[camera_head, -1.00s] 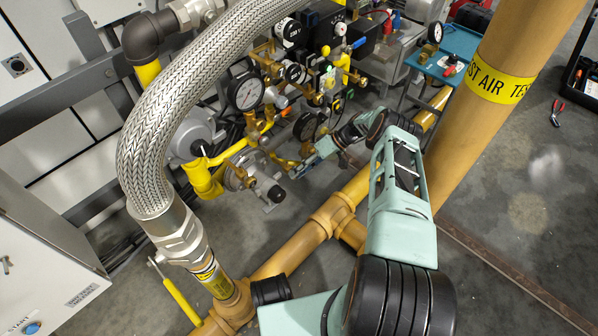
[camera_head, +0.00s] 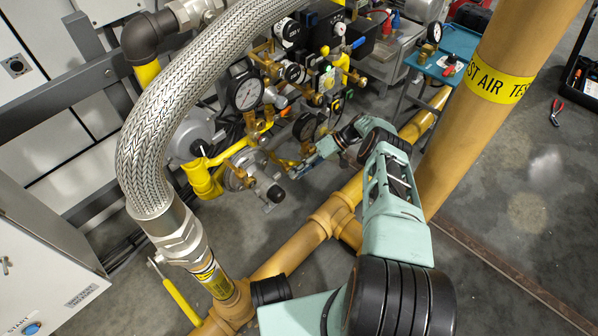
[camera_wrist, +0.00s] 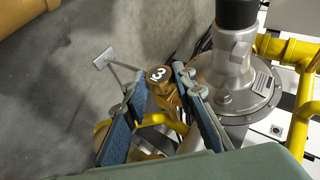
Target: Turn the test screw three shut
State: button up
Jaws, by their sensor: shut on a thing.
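Test screw three (camera_wrist: 160,76) is a brass part with a round top marked with a white 3, near the middle of the wrist view. My gripper (camera_wrist: 161,82) has its two blue-padded fingers either side of it, shut on it near the fingertips. The lower part of the screw lies between the fingers, above brass and yellow pipework. In the head view my gripper (camera_head: 304,168) reaches in from the right to the low brass fittings, and the screw itself is too small and covered to make out.
A grey metal regulator (camera_wrist: 235,75) stands close right of the fingers. Yellow pipe (camera_wrist: 300,60) runs beyond it. A thin rod with a flat plate (camera_wrist: 103,58) shows by the left finger. The braided hose (camera_head: 175,120) and large pipe post (camera_head: 480,110) flank my arm.

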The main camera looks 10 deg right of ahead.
jog(key=o, duration=1.2)
jog(key=shift+c, duration=0.2)
jog(key=shift+d+r, duration=0.1)
jog(key=v, duration=0.7)
jog(key=shift+d+r, duration=0.1)
jog(key=shift+d, duration=0.05)
